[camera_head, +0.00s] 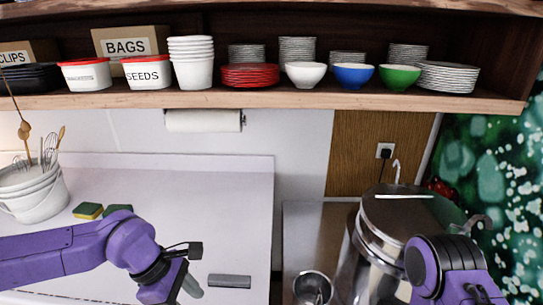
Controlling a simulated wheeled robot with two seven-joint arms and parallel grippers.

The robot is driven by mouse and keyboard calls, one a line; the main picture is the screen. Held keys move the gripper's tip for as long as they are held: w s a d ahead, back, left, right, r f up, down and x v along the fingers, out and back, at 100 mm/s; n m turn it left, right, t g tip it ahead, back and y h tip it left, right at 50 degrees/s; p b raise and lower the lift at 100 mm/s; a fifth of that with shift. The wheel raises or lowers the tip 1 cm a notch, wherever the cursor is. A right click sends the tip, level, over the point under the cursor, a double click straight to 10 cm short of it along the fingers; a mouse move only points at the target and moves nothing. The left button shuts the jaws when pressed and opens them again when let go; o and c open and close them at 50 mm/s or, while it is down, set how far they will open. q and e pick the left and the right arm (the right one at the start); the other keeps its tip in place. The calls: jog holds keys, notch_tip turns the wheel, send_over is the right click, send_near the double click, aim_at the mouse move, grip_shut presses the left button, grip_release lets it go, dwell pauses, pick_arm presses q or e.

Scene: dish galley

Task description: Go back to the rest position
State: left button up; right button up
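My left arm, purple, comes in from the left over the white counter (225,190). Its gripper (186,288) points down at the bottom edge of the picture, and a grey finger-like part shows there. The rest is cut off, so its opening is hidden. My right arm, also purple, is at the lower right, in front of the large steel pot. Its gripper (474,294) is mostly cut off by the bottom edge, and its opening does not show. I see nothing held in either gripper.
The steel pot (372,258) and a small metal cup (313,287) stand on the steel surface. A grey bar (229,281) lies by my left gripper. Sponges (88,210) and a white bucket (40,204) are at left. A loaded shelf (270,97) runs above.

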pick_arm(q)
jog(key=s+a+f+m+t+y+b, duration=0.1)
jog(key=s+f, duration=0.5)
jog(key=f, duration=0.6)
jog(key=s+a+f+m+t+y+b, duration=0.1)
jog(key=s+a+f+m+y+b, duration=0.3)
jog(key=f, duration=0.8)
jog(key=s+a+f+m+t+y+b, duration=0.1)
jog(key=s+a+f+m+y+b, duration=0.2)
jog(key=s+a+f+m, duration=0.2)
jog(key=s+a+f, duration=0.3)
jog(key=f, duration=0.4)
jog(key=shift+a+f+t, duration=0.3)
jog(key=shift+a, duration=0.1)
pick_arm(e)
notch_tip(320, 180, down, 8)
jog(key=shift+s+f, duration=0.2)
